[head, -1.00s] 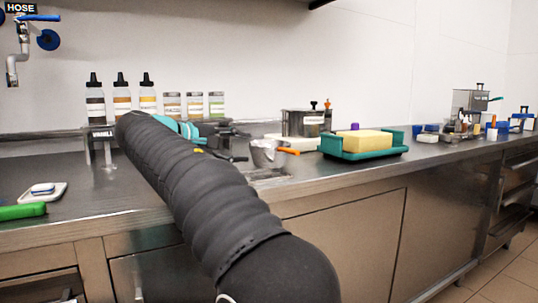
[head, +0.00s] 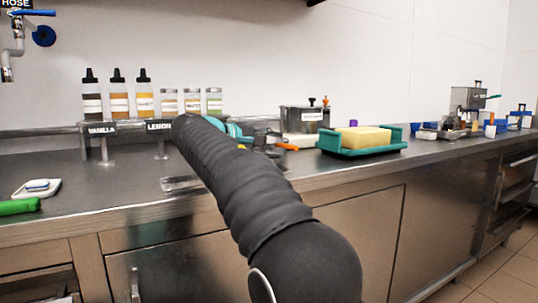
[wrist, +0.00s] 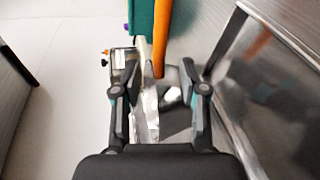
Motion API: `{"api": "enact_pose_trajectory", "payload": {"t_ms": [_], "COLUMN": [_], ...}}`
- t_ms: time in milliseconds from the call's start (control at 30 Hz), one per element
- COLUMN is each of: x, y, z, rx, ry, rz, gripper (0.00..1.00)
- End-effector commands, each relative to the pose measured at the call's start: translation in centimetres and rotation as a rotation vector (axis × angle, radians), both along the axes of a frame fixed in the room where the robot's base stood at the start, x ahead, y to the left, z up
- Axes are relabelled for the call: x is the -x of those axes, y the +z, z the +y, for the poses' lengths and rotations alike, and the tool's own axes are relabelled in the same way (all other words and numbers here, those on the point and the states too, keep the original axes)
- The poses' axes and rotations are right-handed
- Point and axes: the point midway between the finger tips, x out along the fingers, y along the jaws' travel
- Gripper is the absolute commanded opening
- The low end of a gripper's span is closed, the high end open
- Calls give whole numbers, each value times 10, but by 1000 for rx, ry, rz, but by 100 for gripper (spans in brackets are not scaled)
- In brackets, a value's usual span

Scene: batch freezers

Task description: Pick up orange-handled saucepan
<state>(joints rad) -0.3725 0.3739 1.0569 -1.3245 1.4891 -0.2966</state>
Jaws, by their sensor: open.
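The saucepan's orange handle (head: 287,147) shows just past the end of my arm in the head view; its metal body is mostly hidden there. In the wrist view the orange handle (wrist: 163,35) runs from the top edge down to between the fingers, ahead of them. Shiny grey metal, seemingly the pan body (wrist: 175,100), lies below the handle's end between the fingers. My gripper (wrist: 160,92) is open, one finger on each side, with nothing clasped. In the head view my gripper (head: 265,138) is partly hidden by my arm. Contact with the pan cannot be told.
A teal tray with a yellow block (head: 363,139) stands right of the handle. Labelled bottles (head: 118,95) and jars line a rack at left.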

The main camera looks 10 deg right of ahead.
Motion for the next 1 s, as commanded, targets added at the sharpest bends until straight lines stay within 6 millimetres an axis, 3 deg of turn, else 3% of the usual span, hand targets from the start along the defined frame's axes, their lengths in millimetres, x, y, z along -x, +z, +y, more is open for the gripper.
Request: {"api": "enact_pose_trajectory", "payload": {"t_ms": [167, 400, 433, 600, 1000], "x": [-11, -13, -13, -13, -13], "y": [-5, -5, -5, -5, -5], "z": [-22, -24, -24, -24, -24], "rx": [0, -1, -1, 0, -2], "ry": [-2, 1, 1, 0, 0], "rz": [-1, -1, -1, -1, 2], "gripper": [43, 43, 40, 0, 0]}}
